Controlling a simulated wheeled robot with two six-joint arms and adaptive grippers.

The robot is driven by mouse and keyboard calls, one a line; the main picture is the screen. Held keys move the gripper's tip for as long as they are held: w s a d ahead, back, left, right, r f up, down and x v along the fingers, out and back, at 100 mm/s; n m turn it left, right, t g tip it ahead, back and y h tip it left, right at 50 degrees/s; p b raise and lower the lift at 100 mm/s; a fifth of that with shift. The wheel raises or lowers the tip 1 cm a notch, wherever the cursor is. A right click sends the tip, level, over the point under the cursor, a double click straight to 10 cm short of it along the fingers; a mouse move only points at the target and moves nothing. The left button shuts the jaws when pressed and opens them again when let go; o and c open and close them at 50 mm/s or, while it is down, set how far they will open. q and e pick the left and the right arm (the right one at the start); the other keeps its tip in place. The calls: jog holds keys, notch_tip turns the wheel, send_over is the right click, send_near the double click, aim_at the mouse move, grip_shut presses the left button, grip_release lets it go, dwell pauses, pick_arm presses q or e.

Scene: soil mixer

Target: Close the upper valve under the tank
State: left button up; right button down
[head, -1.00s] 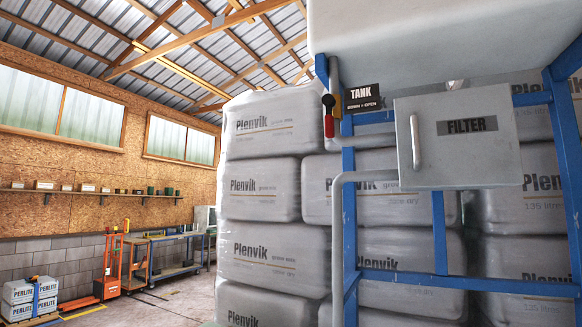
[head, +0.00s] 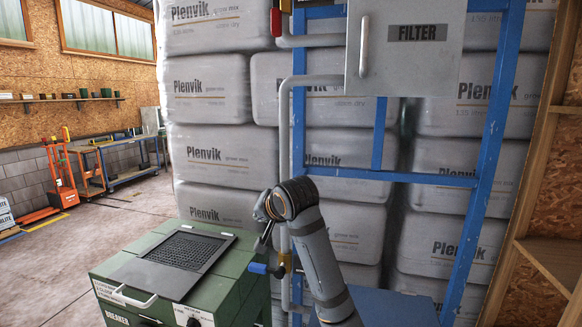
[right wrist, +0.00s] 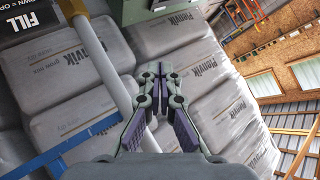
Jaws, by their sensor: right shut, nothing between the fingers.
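The upper valve (head: 276,22) is at the top edge of the head view, on the grey pipe left of the filter box. Its dark part and some red show; the top is cut off, so the lever's full position is unclear. My right gripper (head: 263,215) is shut and empty, beside the pipe and well below the upper valve. In the right wrist view its fingers (right wrist: 154,88) are together near the pipe (right wrist: 108,78). My left gripper is out of view. The tank is out of view.
The grey filter box (head: 405,50) hangs on the blue frame (head: 482,180). Stacked Plenvik bags (head: 215,95) stand behind. A green breaker machine (head: 150,270) stands at lower left. A FILL sign (right wrist: 22,32) shows in the right wrist view.

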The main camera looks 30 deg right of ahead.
jog(key=s+d+r+m+t, duration=0.2)
jog(key=d+r+m, duration=0.1)
jog(key=r, duration=1.1)
jog(key=s+d+r+m+t, duration=0.2)
jog(key=r+m, duration=0.1)
jog(key=r, duration=1.1)
jog(key=s+d+r+m+t, duration=0.1)
jog(key=s+d+r+m, duration=0.1)
jog(key=s+r, duration=0.55)
jog(key=s+d+r+m+t, duration=0.2)
jog(key=s+r, duration=0.3)
jog(key=r, duration=0.5)
jog(key=p, duration=0.5)
send_near(276, 10)
jog(key=w+d+f, duration=0.2)
jog(key=w+d, duration=0.1)
jog(key=d, duration=0.2)
pick_arm(q)
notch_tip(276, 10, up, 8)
jog(key=p, duration=0.2)
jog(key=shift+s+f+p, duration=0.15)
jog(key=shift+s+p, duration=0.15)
jog(key=shift+p, duration=0.1)
pick_arm(e)
jog(key=w, duration=0.1)
jog(key=w+a, duration=0.2)
jog(key=shift+w+a+f, duration=0.15)
jog(key=shift+w+a, duration=0.1)
jog(key=shift+w, duration=0.1)
jog(key=shift+d, duration=0.1)
